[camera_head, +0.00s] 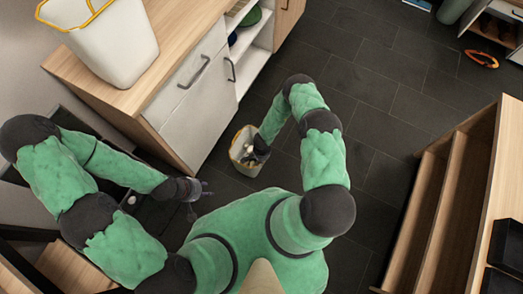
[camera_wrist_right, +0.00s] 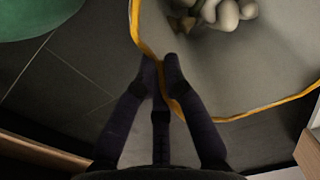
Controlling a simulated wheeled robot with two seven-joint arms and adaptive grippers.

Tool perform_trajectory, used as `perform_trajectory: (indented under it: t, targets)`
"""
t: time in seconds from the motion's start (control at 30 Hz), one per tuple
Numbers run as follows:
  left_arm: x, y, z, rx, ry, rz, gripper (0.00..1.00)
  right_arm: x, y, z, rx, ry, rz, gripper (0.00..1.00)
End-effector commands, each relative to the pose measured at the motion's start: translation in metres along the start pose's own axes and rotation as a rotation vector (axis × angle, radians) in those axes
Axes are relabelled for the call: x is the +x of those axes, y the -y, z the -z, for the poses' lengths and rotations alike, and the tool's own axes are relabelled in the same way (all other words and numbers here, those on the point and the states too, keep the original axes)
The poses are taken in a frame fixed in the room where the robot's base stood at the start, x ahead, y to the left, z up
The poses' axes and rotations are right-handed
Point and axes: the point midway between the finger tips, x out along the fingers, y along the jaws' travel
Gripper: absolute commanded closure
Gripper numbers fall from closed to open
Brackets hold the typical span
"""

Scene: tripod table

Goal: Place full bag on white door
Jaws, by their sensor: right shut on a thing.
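The full bag (camera_head: 237,157) is a pale open-topped bag with a yellow rim, low in front of the cabinet. In the right wrist view its grey inside (camera_wrist_right: 255,70) shows pale rounded contents (camera_wrist_right: 228,12). My right gripper (camera_wrist_right: 162,75) is shut on the bag's yellow rim; in the head view it (camera_head: 260,146) is partly hidden by my forearm. The white door (camera_head: 203,122) is the cabinet's lower front, upright, left of the bag and apart from it in the picture. My left gripper (camera_head: 203,190) appears open and empty, below the cabinet's corner in the picture.
A white bin (camera_head: 110,48) with a yellow rim stands on the wooden counter (camera_head: 150,88). Open shelves (camera_head: 253,62) adjoin the cabinet. A wooden shelf unit (camera_head: 440,205) stands at the right. Dark tiled floor (camera_head: 385,105) is clear between them.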

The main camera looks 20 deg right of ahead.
Motion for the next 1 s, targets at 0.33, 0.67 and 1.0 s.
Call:
perform_trajectory:
  t: [0.33,0.67,1.0]
  targets:
    - [0.000,0.000,0.000,0.000,0.000,0.000,0.60,0.001,0.000,0.000,0.000,0.000,0.000,0.65]
    - [-0.002,-0.001,0.000,0.000,0.000,0.000,0.60,-0.004,0.000,0.001,0.000,-0.001,0.001,0.65]
    - [-0.029,-0.010,-0.001,0.000,0.000,0.000,0.60,-0.066,0.001,0.001,-0.001,-0.002,0.002,0.65]
